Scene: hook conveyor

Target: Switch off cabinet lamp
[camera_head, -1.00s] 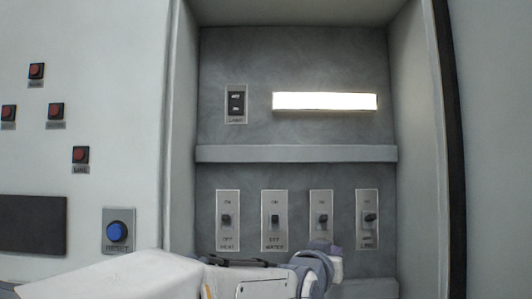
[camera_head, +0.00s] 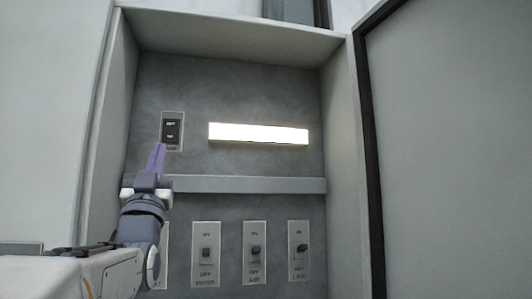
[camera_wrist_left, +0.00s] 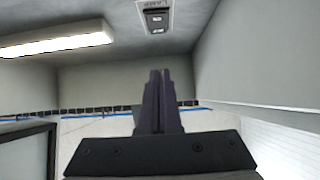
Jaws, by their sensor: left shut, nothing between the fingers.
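The cabinet lamp (camera_head: 258,133) is a bright white bar, lit, on the upper back wall of the cabinet; it also shows in the left wrist view (camera_wrist_left: 58,40). The lamp switch (camera_head: 172,130) is a dark rocker on a grey plate left of the lamp. It shows at the top of the left wrist view (camera_wrist_left: 157,19). My left gripper (camera_head: 156,158) is shut and empty, its purple fingers pointing up just below the switch plate in the head view. In the left wrist view its fingertips (camera_wrist_left: 158,73) are apart from the switch. My right gripper is out of view.
A grey shelf (camera_head: 250,185) crosses the cabinet below the lamp. Under it is a row of toggle switches (camera_head: 254,252), partly hidden at left by my arm. The cabinet side walls (camera_head: 345,160) and the open door (camera_head: 450,150) bound the space.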

